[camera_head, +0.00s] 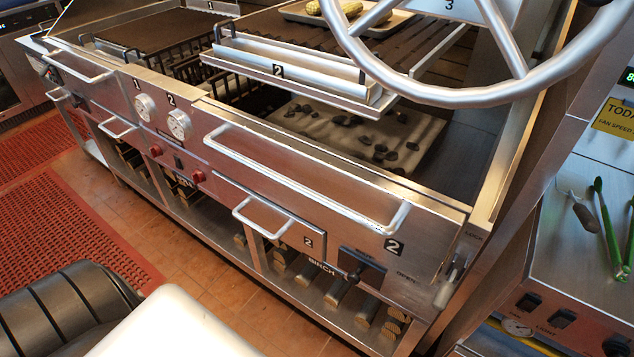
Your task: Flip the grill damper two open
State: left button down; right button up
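The damper two control appears to be a dark plate with a small black lever (355,274), low on the right of the grill's steel front (300,185). Neither gripper is in view, and nothing is seen touching the lever.
A long bar handle (300,172) and a smaller drawer handle (262,218) jut out nearby. A large handwheel (480,95) hangs over the upper right. Logs (340,290) lie on the shelf below. Orange tile floor (215,290) is open in front. Tongs (608,225) lie on the right counter.

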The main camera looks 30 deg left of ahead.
aim_at(358, 268)
jog(key=u, duration=0.7)
